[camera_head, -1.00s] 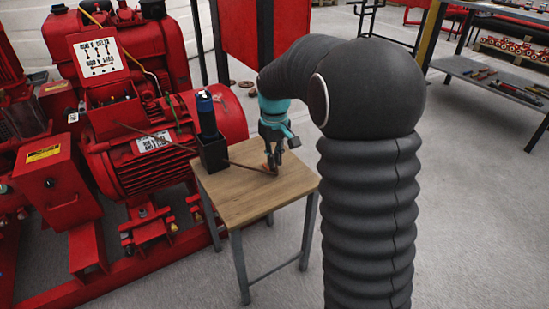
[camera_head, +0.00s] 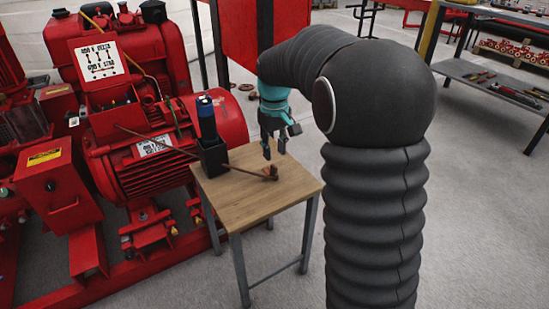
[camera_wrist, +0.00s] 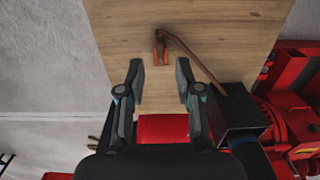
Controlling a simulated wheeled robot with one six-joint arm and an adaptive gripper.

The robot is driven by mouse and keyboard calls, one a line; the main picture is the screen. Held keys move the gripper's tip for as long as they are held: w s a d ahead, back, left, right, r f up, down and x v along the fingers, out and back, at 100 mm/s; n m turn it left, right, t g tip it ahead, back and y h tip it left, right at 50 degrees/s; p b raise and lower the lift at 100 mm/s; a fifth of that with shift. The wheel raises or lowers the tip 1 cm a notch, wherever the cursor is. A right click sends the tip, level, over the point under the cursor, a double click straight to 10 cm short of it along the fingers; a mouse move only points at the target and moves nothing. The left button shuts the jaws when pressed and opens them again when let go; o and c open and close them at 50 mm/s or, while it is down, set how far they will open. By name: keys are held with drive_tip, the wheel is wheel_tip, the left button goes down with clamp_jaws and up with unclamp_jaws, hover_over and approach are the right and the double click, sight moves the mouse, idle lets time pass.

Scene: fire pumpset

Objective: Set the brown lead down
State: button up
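The brown lead (camera_head: 238,167) runs from the red motor on the left, past the black holder, to the wooden table (camera_head: 257,203). Its forked copper-coloured end (camera_head: 270,173) lies on the tabletop. The wrist view shows the lead (camera_wrist: 195,58) and its forked end (camera_wrist: 161,47) just beyond my fingertips. My gripper (camera_head: 274,151) is above the table, over the lead's end and apart from it. In the wrist view my gripper (camera_wrist: 159,70) has its two fingers spread wide with nothing between them.
A black holder (camera_head: 213,158) with a dark blue-topped tool (camera_head: 206,117) stands on the table's left side. The red motor (camera_head: 150,172) is close on the left. The table's front and right are clear. A grey workbench (camera_head: 490,80) stands far right.

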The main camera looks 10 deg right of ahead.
sight(274, 167)
wheel_tip(274, 167, up, 7)
drive_tip(key=s+r+m+t, duration=0.2)
drive_tip(key=s+r+t, duration=0.15)
drive_tip(key=s, duration=1.15)
drive_tip(key=s+f+m+t, duration=0.1)
drive_tip(key=s+f, duration=0.4)
drive_tip(key=s, duration=0.9)
drive_tip(key=shift+a+m+t+p, duration=0.15)
drive_tip(key=shift+m+t+p, duration=0.2)
drive_tip(key=shift+t, duration=0.2)
